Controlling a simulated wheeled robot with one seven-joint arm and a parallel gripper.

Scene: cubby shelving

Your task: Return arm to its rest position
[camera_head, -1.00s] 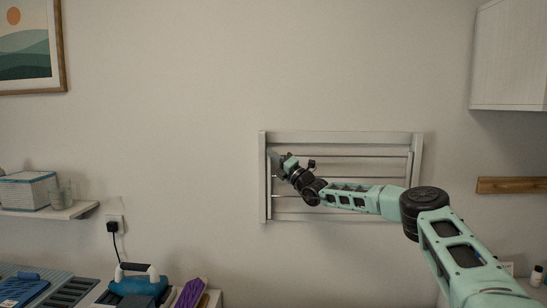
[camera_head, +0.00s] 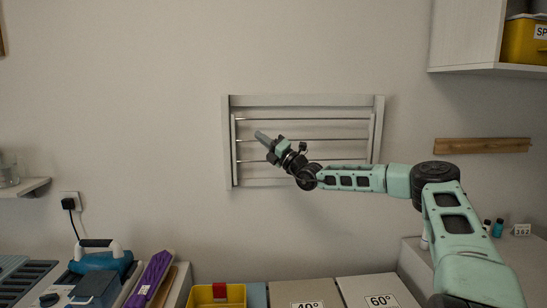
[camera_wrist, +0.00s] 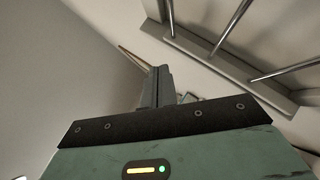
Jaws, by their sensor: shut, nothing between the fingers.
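My gripper (camera_head: 264,139) is shut and empty, at the end of my outstretched teal arm. In the head view it shows in front of the left part of a wall-mounted rack (camera_head: 303,101) with thin horizontal rods. My arm reaches in from the lower right, its elbow bent. In the wrist view the shut fingers (camera_wrist: 158,88) point up the picture, and the rack (camera_wrist: 215,62) runs along the upper right, apart from them.
Below are a yellow bin (camera_head: 205,294), lids marked 40° (camera_head: 290,292) and 60° (camera_head: 360,287), a blue carrier (camera_head: 100,262) and a purple item (camera_head: 150,278). A white cabinet (camera_head: 465,35) hangs at upper right, above a wooden rail (camera_head: 482,146).

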